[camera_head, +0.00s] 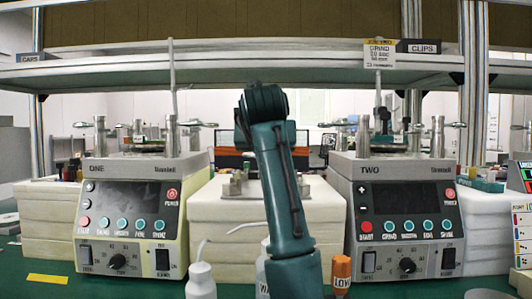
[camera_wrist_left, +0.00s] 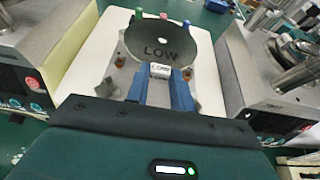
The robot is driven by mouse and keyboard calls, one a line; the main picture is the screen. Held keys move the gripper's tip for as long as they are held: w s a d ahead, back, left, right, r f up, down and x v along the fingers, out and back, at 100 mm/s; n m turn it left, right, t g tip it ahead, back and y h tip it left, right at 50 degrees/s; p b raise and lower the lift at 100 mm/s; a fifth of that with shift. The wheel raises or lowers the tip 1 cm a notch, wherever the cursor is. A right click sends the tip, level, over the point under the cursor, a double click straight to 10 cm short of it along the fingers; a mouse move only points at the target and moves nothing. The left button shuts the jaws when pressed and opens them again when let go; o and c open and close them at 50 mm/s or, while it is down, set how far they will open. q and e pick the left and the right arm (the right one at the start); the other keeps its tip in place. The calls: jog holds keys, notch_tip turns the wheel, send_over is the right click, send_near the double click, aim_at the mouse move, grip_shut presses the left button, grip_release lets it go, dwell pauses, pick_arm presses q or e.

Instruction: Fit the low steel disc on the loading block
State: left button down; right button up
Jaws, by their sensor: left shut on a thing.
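In the left wrist view a dark grey steel disc (camera_wrist_left: 190,60) with a central hole is marked LOW. The grey metal loading block (camera_wrist_left: 122,84) shows below and around the disc, with coloured pegs beyond. I cannot tell whether the disc rests on it or hovers just above. In the head view the block (camera_head: 234,184) shows partly behind my arm, which hides the disc and fingers. My right gripper is not in view.
The block stands on a white stack (camera_head: 218,215) between machine ONE (camera_head: 135,220) and machine TWO (camera_head: 400,215), which have upright posts. A shelf (camera_head: 230,70) spans above.

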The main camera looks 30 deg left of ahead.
pick_arm(q)
jog(key=shift+r+p, duration=0.25)
jog(key=shift+p, duration=0.3)
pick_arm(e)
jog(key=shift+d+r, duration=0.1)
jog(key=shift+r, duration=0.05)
pick_arm(q)
jog(key=shift+s+f+b, duration=0.1)
jog(key=shift+f+b, duration=0.25)
jog(key=shift+f, duration=0.1)
notch_tip(320, 180, down, 2)
jog(key=shift+f+b, duration=0.15)
jog(key=shift+b, duration=0.45)
notch_tip(320, 180, down, 2)
jog(key=shift+f+b, duration=0.1)
jog(key=shift+b, duration=0.45)
jog(key=shift+f, duration=0.4)
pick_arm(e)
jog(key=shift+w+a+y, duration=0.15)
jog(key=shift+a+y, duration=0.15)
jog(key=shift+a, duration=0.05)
pick_arm(q)
jog(key=shift+r, duration=0.1)
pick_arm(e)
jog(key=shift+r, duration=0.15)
pick_arm(q)
jog(key=shift+p, duration=0.5)
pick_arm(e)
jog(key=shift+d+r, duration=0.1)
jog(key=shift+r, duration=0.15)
